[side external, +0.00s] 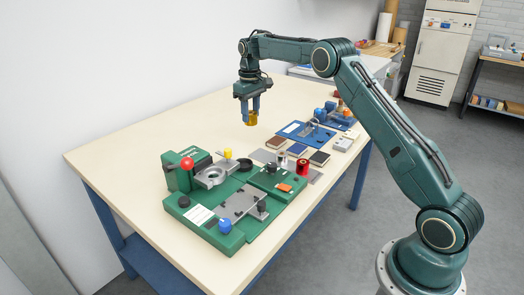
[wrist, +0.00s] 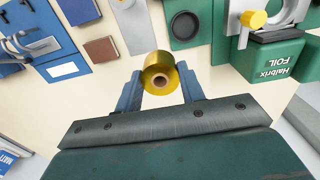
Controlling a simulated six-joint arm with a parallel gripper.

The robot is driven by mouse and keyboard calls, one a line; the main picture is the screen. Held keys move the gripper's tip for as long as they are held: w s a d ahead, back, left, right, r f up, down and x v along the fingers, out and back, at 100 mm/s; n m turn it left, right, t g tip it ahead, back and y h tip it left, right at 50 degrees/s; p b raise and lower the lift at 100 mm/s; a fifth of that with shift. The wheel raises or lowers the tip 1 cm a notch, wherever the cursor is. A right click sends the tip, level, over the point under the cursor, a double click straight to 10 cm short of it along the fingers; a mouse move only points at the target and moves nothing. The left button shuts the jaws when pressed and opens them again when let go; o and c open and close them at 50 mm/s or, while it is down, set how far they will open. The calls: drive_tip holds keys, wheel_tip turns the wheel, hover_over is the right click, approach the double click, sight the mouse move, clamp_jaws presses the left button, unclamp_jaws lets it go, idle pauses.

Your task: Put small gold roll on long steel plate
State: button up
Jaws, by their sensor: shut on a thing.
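My gripper (side external: 251,112) is shut on the small gold roll (side external: 251,120) and holds it above the table, towards its far side. In the wrist view the gold roll (wrist: 160,73) sits between the two blue fingers, with its brown core facing the camera. The long steel plate (side external: 263,156) is a flat grey strip lying between the green machine and the row of small books. A red roll (side external: 302,167) and a dark roll (side external: 282,158) stand at it. Part of the plate (wrist: 134,30) also shows at the top of the wrist view; the rest is out of frame.
The green machine (side external: 232,238), with red, yellow and blue knobs, stands in front of the plate. Brown, blue and black books (side external: 276,142) lie behind it. A blue device (side external: 305,132) stands farther back. The table's left part (side external: 120,150) is clear.

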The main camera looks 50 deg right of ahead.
drive_tip(key=s+d+r, duration=0.1)
drive_tip(key=d+r, duration=0.4)
drive_tip(key=shift+r, duration=0.35)
drive_tip(key=shift+f, duration=0.15)
wheel_tip(320, 180, down, 14)
idle(0.4)
drive_tip(key=shift+f, duration=2.85)
drive_tip(key=shift+f, duration=0.15)
drive_tip(key=o, duration=0.9)
